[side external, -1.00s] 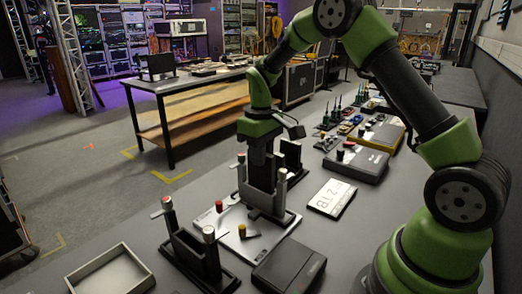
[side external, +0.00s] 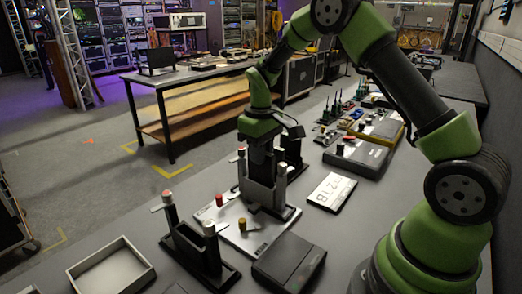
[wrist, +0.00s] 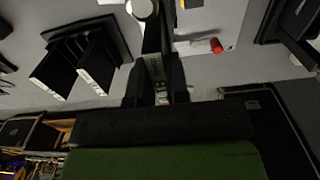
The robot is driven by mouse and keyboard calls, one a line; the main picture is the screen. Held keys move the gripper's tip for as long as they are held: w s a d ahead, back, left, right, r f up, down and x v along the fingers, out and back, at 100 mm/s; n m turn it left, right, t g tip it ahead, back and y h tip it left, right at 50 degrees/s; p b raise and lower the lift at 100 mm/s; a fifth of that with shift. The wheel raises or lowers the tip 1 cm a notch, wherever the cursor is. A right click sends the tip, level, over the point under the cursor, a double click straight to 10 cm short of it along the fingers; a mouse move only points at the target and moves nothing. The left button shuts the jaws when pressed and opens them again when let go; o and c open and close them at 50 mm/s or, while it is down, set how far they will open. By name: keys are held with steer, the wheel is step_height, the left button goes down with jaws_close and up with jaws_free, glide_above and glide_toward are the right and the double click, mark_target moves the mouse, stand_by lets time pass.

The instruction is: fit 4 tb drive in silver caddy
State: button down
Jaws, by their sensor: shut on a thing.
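My gripper (side external: 262,190) points down over the right-hand black stand (side external: 287,213), low between its posts. In the wrist view my gripper (wrist: 155,82) is shut on a dark drive (wrist: 157,68), whose narrow edge carries a pale label too small to read. In the side view the fingers and stand largely hide the drive, and I cannot tell if it touches the stand. I cannot tell for certain which part is the silver caddy.
A second black stand (side external: 195,250) with posts is at front left, beside an empty grey tray (side external: 110,270). A black box (side external: 290,262) sits in front, a white-labelled 2TB drive (side external: 331,192) to the right. A rack with upright dark drives (wrist: 82,58) shows in the wrist view.

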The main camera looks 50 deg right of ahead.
steer(key=shift+f, duration=0.2)
steer(key=shift+f, duration=1.05)
steer(key=shift+f, duration=0.15)
steer(key=shift+f, duration=0.55)
stand_by(0.3)
steer(key=c, duration=0.7)
jaws_free()
steer(key=shift+r, duration=0.1)
